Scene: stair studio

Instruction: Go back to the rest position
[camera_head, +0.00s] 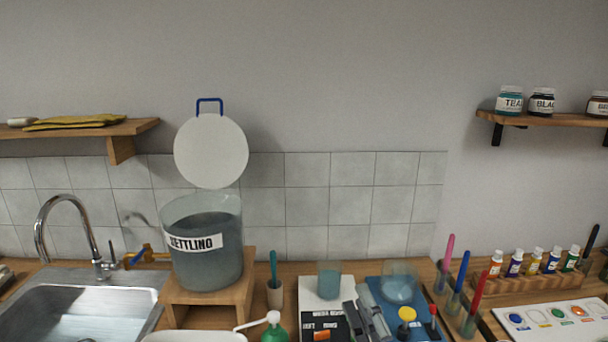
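My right gripper (358,299) shows at the bottom middle as grey finger-like parts. They reach up over the edge between a white board and a blue mat. The picture's lower edge cuts it off, and I cannot tell whether its fingers are apart or closed. I see nothing clearly held in it. My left gripper is not in view.
A labelled settling bucket (208,262) stands on a wooden stand (245,295), its white lid (211,152) upright above. Glass cups (329,280) (398,284) stand near my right gripper.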

